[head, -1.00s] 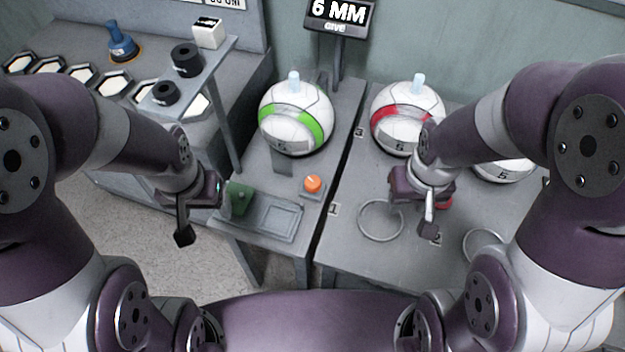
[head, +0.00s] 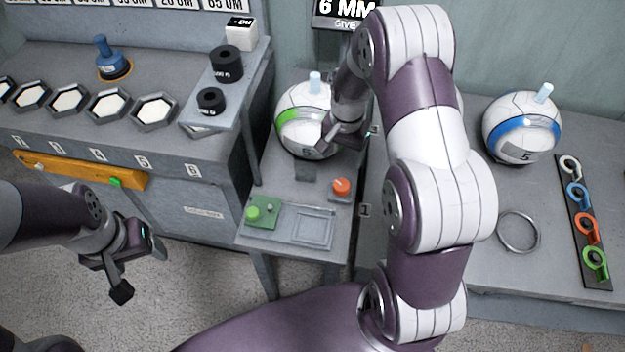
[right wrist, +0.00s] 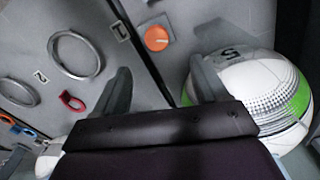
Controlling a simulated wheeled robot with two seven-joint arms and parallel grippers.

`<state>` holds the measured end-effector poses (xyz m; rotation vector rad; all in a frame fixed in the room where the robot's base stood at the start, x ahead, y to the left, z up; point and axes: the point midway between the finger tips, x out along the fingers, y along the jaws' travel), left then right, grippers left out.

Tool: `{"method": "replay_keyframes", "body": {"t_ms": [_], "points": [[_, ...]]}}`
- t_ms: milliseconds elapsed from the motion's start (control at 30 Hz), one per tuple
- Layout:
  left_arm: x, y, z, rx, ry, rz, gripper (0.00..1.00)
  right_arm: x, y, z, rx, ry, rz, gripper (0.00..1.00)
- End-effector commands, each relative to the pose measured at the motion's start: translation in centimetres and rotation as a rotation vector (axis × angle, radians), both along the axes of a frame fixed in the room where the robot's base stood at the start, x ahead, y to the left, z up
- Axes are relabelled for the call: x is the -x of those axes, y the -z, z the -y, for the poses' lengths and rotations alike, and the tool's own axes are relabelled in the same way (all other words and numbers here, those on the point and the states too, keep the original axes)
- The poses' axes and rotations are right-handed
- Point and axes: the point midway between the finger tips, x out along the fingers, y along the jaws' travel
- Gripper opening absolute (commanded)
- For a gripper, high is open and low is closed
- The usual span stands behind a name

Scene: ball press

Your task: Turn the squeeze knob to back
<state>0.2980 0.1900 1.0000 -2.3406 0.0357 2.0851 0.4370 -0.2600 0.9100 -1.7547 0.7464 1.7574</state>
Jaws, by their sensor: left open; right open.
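The orange round knob (head: 341,187), which I take for the squeeze knob, sits on a small grey base on the narrow middle table. It also shows in the right wrist view (right wrist: 156,38), with a pale pointer mark on its face. My right gripper (head: 338,138) is open, beyond the knob in the head view and beside the green-banded ball (head: 300,130). In the right wrist view its fingers (right wrist: 160,85) are spread and empty, with the knob ahead between them and apart from them. My left gripper (head: 138,270) is open and empty over the floor at lower left.
A green button panel (head: 262,213) and a shallow tray (head: 312,228) lie at the table's front. A display (head: 345,12) reads 6 MM. A blue-banded ball (head: 522,128), a ring (head: 518,230) and a strip of coloured rings (head: 583,222) are on the right table.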

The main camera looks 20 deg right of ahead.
Motion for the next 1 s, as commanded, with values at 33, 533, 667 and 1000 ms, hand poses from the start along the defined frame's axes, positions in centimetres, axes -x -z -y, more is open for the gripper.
{"method": "replay_keyframes", "body": {"t_ms": [33,533,667,1000], "points": [[0.0,0.0,0.0,0.0,0.0,0.0,0.73,0.1,0.5,0.0,-0.001,0.009,-0.003,0.73],[0.0,-0.6,0.0,0.0,0.0,0.0,0.73,0.1,11.3,0.1,-0.001,0.006,-0.001,0.73],[0.0,-0.7,0.0,0.0,0.0,0.0,0.73,0.1,12.2,0.1,0.0,0.006,0.001,0.73],[0.0,-0.6,0.0,0.0,0.0,0.0,0.73,0.0,12.3,0.1,0.0,0.005,0.001,0.43]]}}
